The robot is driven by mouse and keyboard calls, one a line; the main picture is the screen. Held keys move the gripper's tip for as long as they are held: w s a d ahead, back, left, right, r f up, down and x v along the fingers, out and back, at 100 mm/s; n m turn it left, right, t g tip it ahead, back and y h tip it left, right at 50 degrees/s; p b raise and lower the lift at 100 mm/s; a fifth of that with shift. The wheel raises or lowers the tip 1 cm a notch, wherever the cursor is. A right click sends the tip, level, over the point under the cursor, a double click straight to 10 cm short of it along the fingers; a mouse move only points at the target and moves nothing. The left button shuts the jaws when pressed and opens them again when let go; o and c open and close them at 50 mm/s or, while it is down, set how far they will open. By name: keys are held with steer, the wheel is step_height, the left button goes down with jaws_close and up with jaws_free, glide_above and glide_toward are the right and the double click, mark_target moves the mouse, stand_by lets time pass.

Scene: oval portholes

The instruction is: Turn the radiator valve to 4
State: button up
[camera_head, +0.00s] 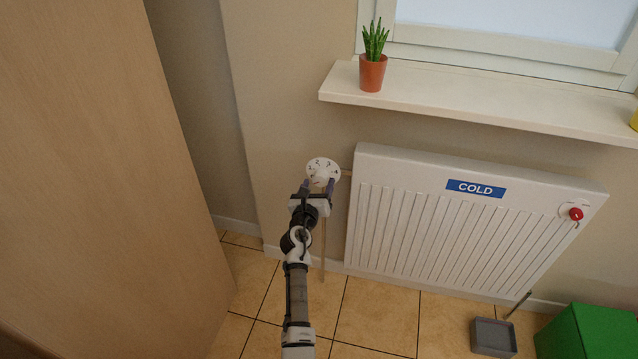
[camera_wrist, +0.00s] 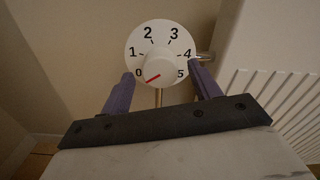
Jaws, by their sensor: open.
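The radiator valve (camera_head: 322,167) is a round white dial on the wall side of the radiator, at its left end. In the wrist view the valve dial (camera_wrist: 160,40) carries black numbers 0 to 5 and a raised white centre knob (camera_wrist: 165,68). The knob's red mark points to the lower left, at the 0. My gripper (camera_head: 319,183) is open in front of the dial. In the wrist view my gripper (camera_wrist: 160,74) has one finger on each side of the dial's lower part. Whether the fingers touch it cannot be told.
The white radiator (camera_head: 450,225) has a blue COLD sign (camera_head: 476,189) and a red knob (camera_head: 575,214). A windowsill (camera_head: 470,105) holds a potted plant (camera_head: 372,65). A wooden panel (camera_head: 90,180) stands left. A grey tray (camera_head: 494,337) and green box (camera_head: 590,332) are on the floor.

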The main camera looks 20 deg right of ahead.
steer(key=shift+x, duration=1.1)
steer(key=c, duration=1)
steer(key=shift+o, duration=0.2)
